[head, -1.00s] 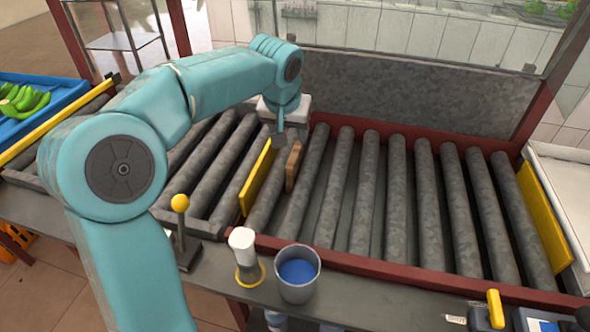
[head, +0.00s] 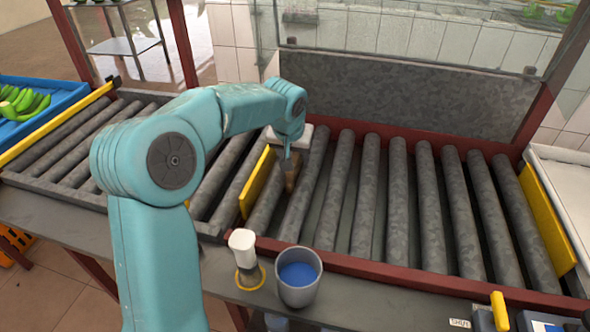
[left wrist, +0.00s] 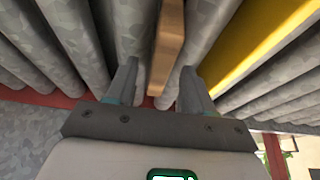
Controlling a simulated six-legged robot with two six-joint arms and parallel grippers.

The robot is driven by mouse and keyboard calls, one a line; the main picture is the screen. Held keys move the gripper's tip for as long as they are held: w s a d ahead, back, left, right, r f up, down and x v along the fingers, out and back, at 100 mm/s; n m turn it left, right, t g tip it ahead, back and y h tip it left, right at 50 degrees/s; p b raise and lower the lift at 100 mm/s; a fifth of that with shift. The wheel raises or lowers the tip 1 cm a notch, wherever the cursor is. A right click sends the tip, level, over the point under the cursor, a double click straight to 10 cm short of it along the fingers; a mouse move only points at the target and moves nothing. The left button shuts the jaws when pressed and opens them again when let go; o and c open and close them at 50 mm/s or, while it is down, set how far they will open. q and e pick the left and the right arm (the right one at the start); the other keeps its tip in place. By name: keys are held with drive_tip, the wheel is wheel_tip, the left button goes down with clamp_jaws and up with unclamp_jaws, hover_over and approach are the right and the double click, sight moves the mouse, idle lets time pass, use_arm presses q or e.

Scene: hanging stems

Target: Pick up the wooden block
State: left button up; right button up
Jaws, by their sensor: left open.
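The wooden block (head: 291,174) is a narrow brown piece lying on the grey rollers, just right of a yellow plate. My left gripper (head: 289,160) is over it in the head view and hides part of it. In the left wrist view the wooden block (left wrist: 167,45) runs between the two open fingers of my left gripper (left wrist: 156,88). It is a little apart from both fingers as far as I can see. My right gripper is not in view.
The yellow plate (head: 257,184) stands close to the block's left. A grey cup (head: 298,289) with blue contents and a white-topped object (head: 243,245) stand at the front edge. The rollers (head: 400,200) to the right are clear.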

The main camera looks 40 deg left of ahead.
use_arm(q)
drive_tip(key=shift+f, duration=0.25)
idle(0.4)
clamp_jaws()
